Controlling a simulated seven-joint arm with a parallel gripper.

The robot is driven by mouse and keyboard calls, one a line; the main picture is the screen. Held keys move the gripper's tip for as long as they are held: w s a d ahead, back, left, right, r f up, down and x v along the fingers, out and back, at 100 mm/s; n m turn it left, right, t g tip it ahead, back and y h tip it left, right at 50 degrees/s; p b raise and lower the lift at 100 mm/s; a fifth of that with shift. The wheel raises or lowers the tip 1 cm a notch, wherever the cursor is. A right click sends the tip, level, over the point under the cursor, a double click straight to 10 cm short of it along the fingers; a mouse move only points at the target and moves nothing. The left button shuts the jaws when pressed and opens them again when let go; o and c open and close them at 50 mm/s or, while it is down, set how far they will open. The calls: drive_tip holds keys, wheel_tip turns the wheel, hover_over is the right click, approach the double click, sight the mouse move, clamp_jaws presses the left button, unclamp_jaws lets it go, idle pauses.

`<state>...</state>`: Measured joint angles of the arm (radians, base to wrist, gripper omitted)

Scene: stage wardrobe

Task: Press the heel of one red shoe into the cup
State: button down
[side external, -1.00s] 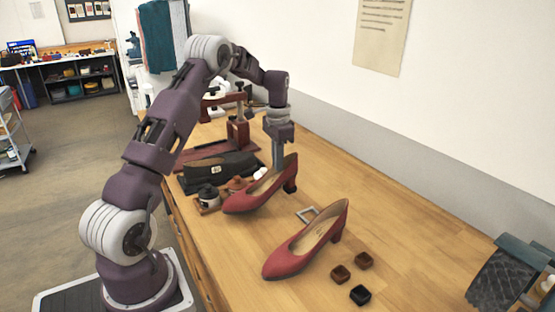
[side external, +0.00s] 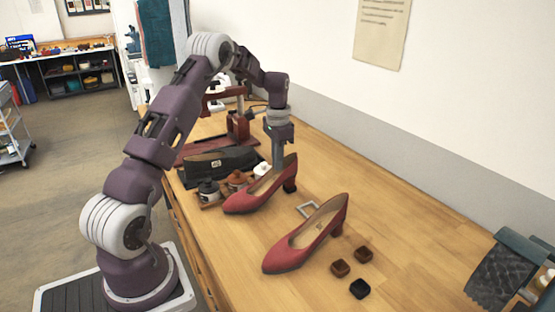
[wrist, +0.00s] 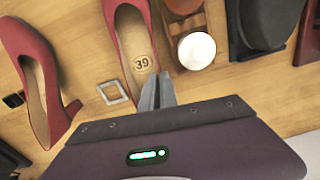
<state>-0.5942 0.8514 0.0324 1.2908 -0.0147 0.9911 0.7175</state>
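One red shoe (side external: 262,192), marked 39 inside (wrist: 137,62), is under my gripper. My gripper (side external: 278,165) is shut on the rear of this shoe; its fingers also show in the wrist view (wrist: 156,92), where the heel is hidden. The foot of its heel looks dark in the side view; I cannot tell whether a cup is around it. The other red shoe (side external: 300,245) stands on the bench, heel uncovered; it also shows in the wrist view (wrist: 40,85). Small square cups stand by it: two brown (side external: 340,268) (side external: 363,254) and one black (side external: 359,288).
A square metal frame (side external: 308,210) lies between the shoes. Bottles and jars, including a white-topped one (wrist: 196,50), stand close beside the held shoe. A dark shoe (side external: 222,164) and a red stand (side external: 238,125) are behind.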

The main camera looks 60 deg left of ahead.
drive_tip(key=shift+f, duration=0.25)
drive_tip(key=c, duration=1.6)
unclamp_jaws()
drive_tip(key=shift+o, duration=0.2)
wheel_tip(320, 180, up, 9)
drive_tip(key=d, duration=0.1)
drive_tip(key=s+d+r+t, duration=0.1)
drive_tip(key=s+d+r, duration=0.3)
drive_tip(key=d+r, duration=0.3)
drive_tip(key=s+d+r+t, duration=0.1)
drive_tip(key=s+d+r, duration=0.35)
drive_tip(key=d, duration=0.45)
drive_tip(key=s+d+f+t, duration=0.1)
drive_tip(key=s+d, duration=0.5)
drive_tip(key=s, duration=0.4)
drive_tip(key=s+d+n+t, duration=0.1)
drive_tip(key=s+d+t, duration=0.1)
drive_tip(key=s+d, duration=0.4)
drive_tip(key=s, duration=0.3)
drive_tip(key=shift+s+d+f+t, duration=0.2)
drive_tip(key=shift+s+f+t, duration=0.1)
drive_tip(key=shift+s+f, duration=0.1)
